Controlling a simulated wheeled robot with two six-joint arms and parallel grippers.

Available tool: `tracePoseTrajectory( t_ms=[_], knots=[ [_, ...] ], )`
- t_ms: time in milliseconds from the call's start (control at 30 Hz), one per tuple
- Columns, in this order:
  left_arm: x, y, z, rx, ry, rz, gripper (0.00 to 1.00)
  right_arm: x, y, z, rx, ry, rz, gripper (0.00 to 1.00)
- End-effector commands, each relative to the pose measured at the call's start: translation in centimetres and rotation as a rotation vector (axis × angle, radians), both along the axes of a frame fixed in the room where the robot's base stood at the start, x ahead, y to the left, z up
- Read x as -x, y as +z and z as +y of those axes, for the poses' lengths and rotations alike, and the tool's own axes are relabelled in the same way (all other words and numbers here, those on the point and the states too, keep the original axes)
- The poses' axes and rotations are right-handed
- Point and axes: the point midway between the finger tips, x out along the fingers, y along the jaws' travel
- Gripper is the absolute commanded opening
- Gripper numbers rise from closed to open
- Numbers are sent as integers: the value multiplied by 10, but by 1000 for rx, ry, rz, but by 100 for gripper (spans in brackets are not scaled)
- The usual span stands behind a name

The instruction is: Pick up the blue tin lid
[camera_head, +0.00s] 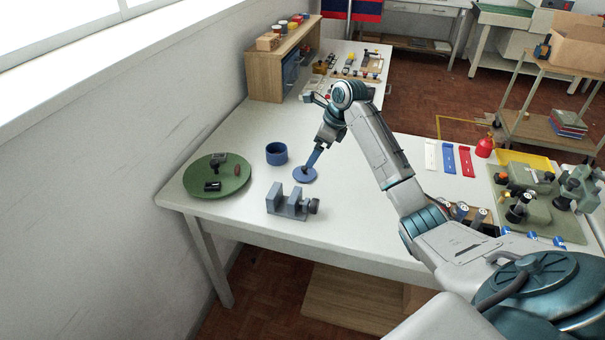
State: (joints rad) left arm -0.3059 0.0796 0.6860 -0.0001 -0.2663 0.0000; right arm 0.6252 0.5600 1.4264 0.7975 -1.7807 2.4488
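The blue tin lid (303,178), a flat disc, lies on the white table just right of the open blue tin (276,154). My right gripper (308,167) comes down over the lid from the upper right, with its tip at the dark spot in the lid's middle. It is too small to tell whether the fingers are shut on a knob or only close above it. The lid looks flat on the table. My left gripper is not in view.
A grey vise (290,202) stands just in front of the lid. A round green tray (226,184) with small dark items is at the left. A wooden shelf (265,75) stands at the back. White, blue and red strips lie to the right.

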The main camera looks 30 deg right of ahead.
Motion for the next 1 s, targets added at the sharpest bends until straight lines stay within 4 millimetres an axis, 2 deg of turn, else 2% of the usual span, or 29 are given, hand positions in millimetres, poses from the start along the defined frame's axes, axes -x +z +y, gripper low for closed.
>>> tracePoseTrajectory(
  t_ms=[33,100,167,267,400,500,667,900,1000],
  knots=[
    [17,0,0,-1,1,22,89,-2,-9,4,-2,2,5,94],
    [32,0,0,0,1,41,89,-6,-20,6,-2,1,3,94],
    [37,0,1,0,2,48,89,-8,-27,8,-2,2,3,94],
    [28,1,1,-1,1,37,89,-11,-35,10,-1,3,1,94],
    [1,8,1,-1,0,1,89,-16,-53,13,-1,2,3,94],
    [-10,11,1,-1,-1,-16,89,-20,-68,16,-2,2,4,94],
    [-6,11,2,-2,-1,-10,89,-24,-82,20,0,3,2,94],
    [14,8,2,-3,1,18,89,-24,-83,19,2,3,1,94],
    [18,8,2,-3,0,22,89,-24,-83,19,2,3,0,74]
  ],
)
